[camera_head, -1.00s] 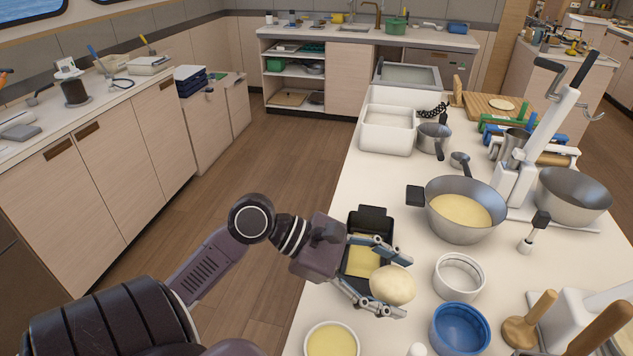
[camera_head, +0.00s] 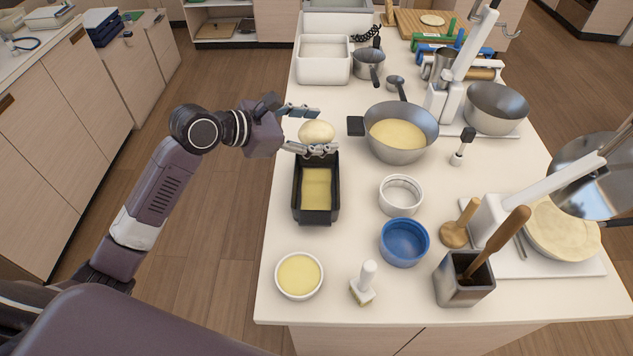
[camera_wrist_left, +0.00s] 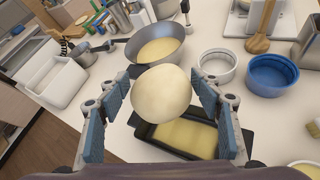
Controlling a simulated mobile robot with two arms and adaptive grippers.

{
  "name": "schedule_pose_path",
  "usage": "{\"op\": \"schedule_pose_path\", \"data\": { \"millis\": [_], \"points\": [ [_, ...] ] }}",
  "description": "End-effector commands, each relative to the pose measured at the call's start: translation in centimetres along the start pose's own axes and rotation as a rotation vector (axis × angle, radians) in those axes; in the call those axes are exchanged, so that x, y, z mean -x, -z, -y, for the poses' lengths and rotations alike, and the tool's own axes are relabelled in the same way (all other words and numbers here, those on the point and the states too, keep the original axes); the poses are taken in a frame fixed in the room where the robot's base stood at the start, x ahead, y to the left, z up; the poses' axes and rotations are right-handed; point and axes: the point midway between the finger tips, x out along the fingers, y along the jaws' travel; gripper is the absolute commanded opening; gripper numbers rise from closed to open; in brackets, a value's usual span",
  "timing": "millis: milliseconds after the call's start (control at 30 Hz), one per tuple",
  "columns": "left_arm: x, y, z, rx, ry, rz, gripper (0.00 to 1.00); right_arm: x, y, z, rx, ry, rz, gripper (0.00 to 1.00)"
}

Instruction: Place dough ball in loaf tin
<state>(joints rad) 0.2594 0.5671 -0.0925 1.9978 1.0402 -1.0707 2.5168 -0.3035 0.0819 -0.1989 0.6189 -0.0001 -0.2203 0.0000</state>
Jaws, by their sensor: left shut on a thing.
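The dough ball (camera_head: 317,132) is pale and round. My left gripper (camera_head: 318,130) is shut on it, with a finger on either side. In the left wrist view the dough ball (camera_wrist_left: 161,92) sits between the two blue-padded fingers. The loaf tin (camera_head: 297,200) is a black rectangular pan on the counter, with a flat yellowish layer inside. In the head view the dough ball is at the tin's far end; in the left wrist view the tin (camera_wrist_left: 150,130) shows behind and below the ball, which hides part of it. My right gripper is in neither view.
A pan with yellow content (camera_head: 398,132) stands right of the dough ball. A white ring dish (camera_head: 401,196), a blue bowl (camera_head: 404,243) and a small yellow-filled bowl (camera_head: 299,276) stand around the tin. The counter's left edge runs close beside the tin.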

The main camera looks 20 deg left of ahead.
Motion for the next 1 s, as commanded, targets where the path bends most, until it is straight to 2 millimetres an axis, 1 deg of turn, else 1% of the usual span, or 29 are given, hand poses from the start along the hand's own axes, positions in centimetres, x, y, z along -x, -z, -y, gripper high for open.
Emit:
{"op": "schedule_pose_path", "data": {
  "millis": [33, 100, 300, 400, 500, 667, 900, 1000],
  "points": [
    [-0.7, 1.3, 0.5, 0.006, 0.003, -0.002, 0.19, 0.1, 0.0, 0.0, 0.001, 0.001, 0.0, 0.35],
    [-1.4, 2.9, 1.0, 0.006, 0.003, -0.002, 0.19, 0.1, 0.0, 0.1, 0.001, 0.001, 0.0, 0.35],
    [-3.8, 7.3, 2.3, 0.004, 0.002, -0.001, 0.19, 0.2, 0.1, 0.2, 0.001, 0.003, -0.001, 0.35],
    [-4.7, 9.0, 2.7, 0.003, 0.0, 0.001, 0.19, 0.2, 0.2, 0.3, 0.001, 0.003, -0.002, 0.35],
    [-5.3, 10.2, 3.0, 0.001, -0.001, 0.002, 0.19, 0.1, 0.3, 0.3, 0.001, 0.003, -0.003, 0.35],
    [-5.8, 11.1, 3.3, 0.001, -0.001, 0.004, 0.19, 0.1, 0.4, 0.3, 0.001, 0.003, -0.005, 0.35],
    [-7.3, 14.0, 4.2, 0.002, 0.0, 0.003, 0.19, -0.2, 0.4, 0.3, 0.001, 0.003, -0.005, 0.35],
    [-7.5, 14.4, 4.3, 0.0, -0.001, 0.003, 0.19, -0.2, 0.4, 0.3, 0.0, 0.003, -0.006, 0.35]
  ]
}}
